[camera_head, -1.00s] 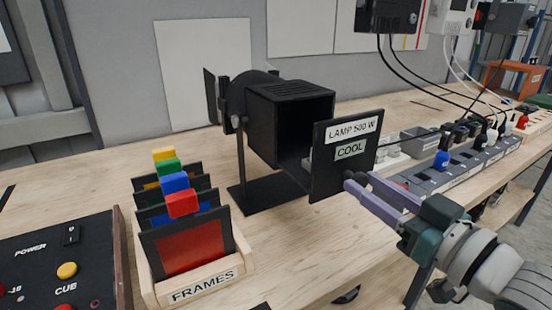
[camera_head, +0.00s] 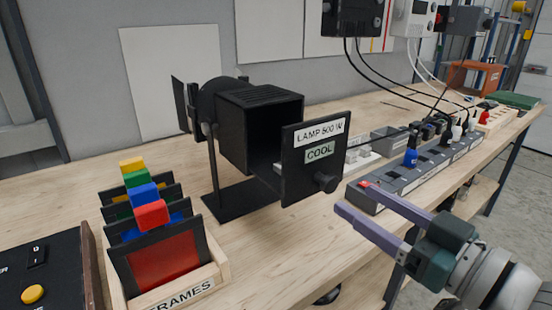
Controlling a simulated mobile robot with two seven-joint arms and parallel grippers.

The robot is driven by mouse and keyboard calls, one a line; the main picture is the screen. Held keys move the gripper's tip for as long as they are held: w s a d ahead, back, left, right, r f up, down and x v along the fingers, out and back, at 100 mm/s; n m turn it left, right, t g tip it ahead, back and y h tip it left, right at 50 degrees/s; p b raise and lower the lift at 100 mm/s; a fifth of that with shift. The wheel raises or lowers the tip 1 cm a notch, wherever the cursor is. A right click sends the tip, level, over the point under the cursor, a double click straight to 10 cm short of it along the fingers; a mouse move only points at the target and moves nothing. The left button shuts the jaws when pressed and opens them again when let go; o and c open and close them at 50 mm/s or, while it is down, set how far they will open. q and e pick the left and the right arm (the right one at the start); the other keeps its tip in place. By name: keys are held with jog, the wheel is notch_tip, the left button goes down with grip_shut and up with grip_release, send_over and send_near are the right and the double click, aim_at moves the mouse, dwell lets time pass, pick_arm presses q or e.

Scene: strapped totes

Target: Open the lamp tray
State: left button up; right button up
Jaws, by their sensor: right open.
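The black lamp housing (camera_head: 258,128) stands on a post and a flat base on the bench. Its lamp tray (camera_head: 300,182) is drawn out to the front right, with a clear gap between the front panel and the housing. The panel carries labels reading "LAMP 500 W" and "COOL" and a black knob (camera_head: 326,183) low on its right side. My right gripper (camera_head: 352,197) is open and empty. Its two purple fingers point toward the knob from the right, apart from it in the picture. My left gripper is out of view.
A wooden rack of coloured frames (camera_head: 200,285) stands at the front left, beside a dark control box (camera_head: 50,275). A grey power strip (camera_head: 400,180) with plugs runs along the right of the bench. Bare wood lies in front of the lamp base.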

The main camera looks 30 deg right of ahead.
jog(key=s, duration=0.5)
jog(key=shift+d, duration=0.2)
jog(key=a+f+g+h, duration=0.2)
jog(key=a+f+g, duration=0.25)
jog(key=g, duration=0.25)
jog(key=s+a+r+n+g+y+p, duration=0.1)
jog(key=s+a+r+g+p, duration=0.1)
jog(key=s+a+g, duration=0.65)
notch_tip(320, 180, up, 37)
jog(key=s+d+t+p, duration=0.1)
jog(key=s+p, duration=0.1)
jog(key=p, duration=3.5)
jog(key=shift+d+r, duration=0.2)
jog(key=shift+d, duration=0.15)
